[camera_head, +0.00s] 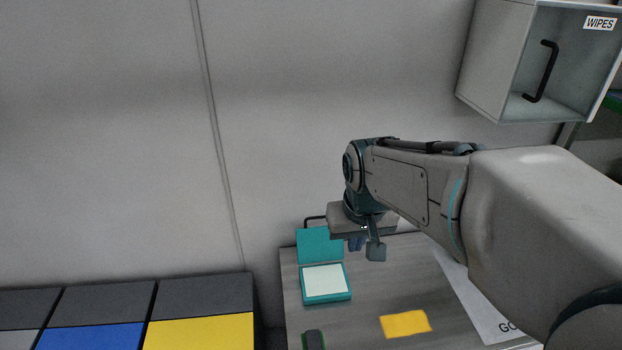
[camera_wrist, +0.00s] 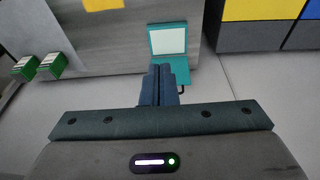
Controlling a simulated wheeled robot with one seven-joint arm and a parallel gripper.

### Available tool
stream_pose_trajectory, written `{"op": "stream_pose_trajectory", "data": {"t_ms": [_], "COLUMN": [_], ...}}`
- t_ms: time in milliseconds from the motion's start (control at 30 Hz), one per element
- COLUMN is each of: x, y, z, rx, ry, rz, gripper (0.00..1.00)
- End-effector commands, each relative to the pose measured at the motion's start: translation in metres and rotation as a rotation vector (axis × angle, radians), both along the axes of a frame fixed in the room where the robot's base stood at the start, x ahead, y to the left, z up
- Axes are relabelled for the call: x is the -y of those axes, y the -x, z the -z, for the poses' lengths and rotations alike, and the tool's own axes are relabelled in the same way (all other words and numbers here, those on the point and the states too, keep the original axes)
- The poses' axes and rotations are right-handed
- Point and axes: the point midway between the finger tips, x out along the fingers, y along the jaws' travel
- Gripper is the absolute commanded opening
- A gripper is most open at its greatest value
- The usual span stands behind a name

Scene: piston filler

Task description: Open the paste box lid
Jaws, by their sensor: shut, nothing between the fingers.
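The teal paste box (camera_head: 346,295) stands on the grey worktop with a white surface inside. Its teal lid (camera_head: 319,246) is swung open and stands up at the back, with a black handle (camera_head: 314,219) at its top edge. The box also shows in the wrist view (camera_wrist: 151,50), with the lid (camera_wrist: 181,72) partly behind my fingers. My gripper (camera_head: 357,243) is beside the lid, to its right in the head view. Its blue fingers (camera_wrist: 159,69) are together and empty. I cannot tell whether they touch the lid.
A yellow pad (camera_head: 405,323) and a dark block (camera_head: 314,340) lie on the worktop (camera_head: 365,290). A paper sheet (camera_head: 475,300) lies at the right. A wall cabinet marked WIPES (camera_head: 490,55) hangs upper right. Bins with yellow and blue fronts (camera_head: 200,331) stand left.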

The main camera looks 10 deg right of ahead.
Motion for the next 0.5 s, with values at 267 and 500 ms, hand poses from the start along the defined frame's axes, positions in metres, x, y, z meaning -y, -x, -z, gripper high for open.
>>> {"op": "stream_pose_trajectory", "data": {"t_ms": [267,500], "x": [-0.001,0.0], "y": [-0.103,-0.186], "z": [-0.006,0.011], "rx": [-0.002,-0.001], "ry": [0.015,0.013], "rz": [-0.014,-0.019], "gripper": [0.0,0.0]}}
